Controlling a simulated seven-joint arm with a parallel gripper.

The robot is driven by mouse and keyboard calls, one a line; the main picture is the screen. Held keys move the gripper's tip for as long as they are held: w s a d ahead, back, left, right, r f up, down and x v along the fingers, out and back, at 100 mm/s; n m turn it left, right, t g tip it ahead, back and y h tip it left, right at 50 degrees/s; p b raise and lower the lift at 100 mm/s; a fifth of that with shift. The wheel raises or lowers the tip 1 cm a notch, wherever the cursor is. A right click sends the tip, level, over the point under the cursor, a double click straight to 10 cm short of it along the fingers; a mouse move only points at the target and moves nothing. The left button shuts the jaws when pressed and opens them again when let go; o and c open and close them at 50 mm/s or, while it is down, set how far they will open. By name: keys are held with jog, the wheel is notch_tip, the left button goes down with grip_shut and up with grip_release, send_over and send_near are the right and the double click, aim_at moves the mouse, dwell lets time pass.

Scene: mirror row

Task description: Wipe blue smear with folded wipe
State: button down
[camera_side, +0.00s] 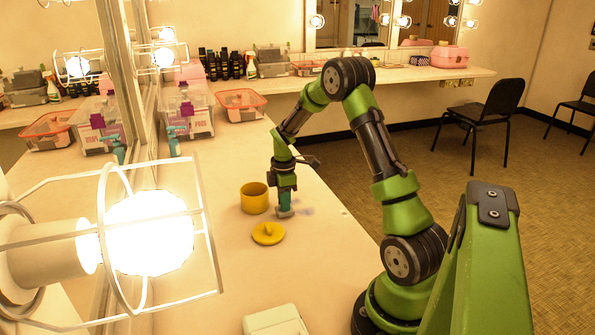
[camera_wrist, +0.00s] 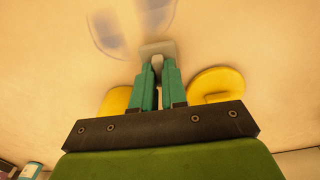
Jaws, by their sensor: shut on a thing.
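My gripper (camera_side: 285,207) points down at the counter, its teal fingers shut on a small pale grey folded wipe. In the wrist view the wipe (camera_wrist: 158,49) sticks out past the fingertips (camera_wrist: 158,72). It is at the counter surface or very close to it; I cannot tell if it touches. A faint bluish smear (camera_side: 306,211) lies just right of the wipe in the side view. In the wrist view the smear (camera_wrist: 107,36) shows as two soft streaks ahead of the wipe, close to its edge.
A yellow open pot (camera_side: 254,198) stands just left of my gripper, and its yellow lid (camera_side: 268,234) lies in front. A white box (camera_side: 275,321) sits nearer on the counter (camera_side: 330,260). A caged bulb (camera_side: 150,232) and mirror line the left. The counter right of the smear is clear.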

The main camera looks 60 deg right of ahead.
jog(key=shift+s+d+f, duration=0.45)
jog(key=shift+s+d, duration=0.35)
jog(key=shift+s, duration=0.05)
jog(key=shift+s+d, duration=2.65)
jog(key=shift+d, duration=0.25)
jog(key=shift+w+d, duration=0.4)
jog(key=shift+w, duration=0.2)
jog(key=shift+w+a, duration=3.5)
jog(key=shift+a, duration=0.1)
jog(key=shift+w+d, duration=0.55)
jog(key=shift+d, duration=0.05)
jog(key=shift+s+d, duration=3.5)
jog(key=shift+d, duration=0.3)
jog(key=shift+w+d, duration=0.25)
jog(key=shift+w, duration=0.35)
jog(key=shift+w+a, duration=3.5)
jog(key=shift+a, duration=0.05)
notch_tip(320, 180, up, 8)
